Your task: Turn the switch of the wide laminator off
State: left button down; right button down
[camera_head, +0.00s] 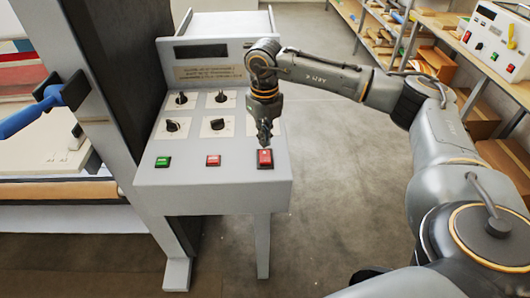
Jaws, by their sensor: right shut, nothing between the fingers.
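The wide laminator's control panel (222,180) stands left of centre as a light grey sloped console. It carries several black dials, a small green button (163,162), a small red button (213,160) and a larger red rocker switch (265,158) at its right end. My right gripper (265,142) is shut and empty, pointing down just above the upper edge of the red switch. I cannot tell whether its fingertips touch the switch. My left gripper is not in view.
The laminator's dark side frame (125,80) and a blue-handled lever (32,119) are at the left. Shelves with boxes (437,62) and a white device (495,40) line the right. The floor (335,180) beside the console is clear.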

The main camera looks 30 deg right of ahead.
aim_at(264, 152)
notch_tip(264, 152, up, 4)
jog(key=shift+r+p, duration=0.1)
jog(key=shift+p, duration=0.95)
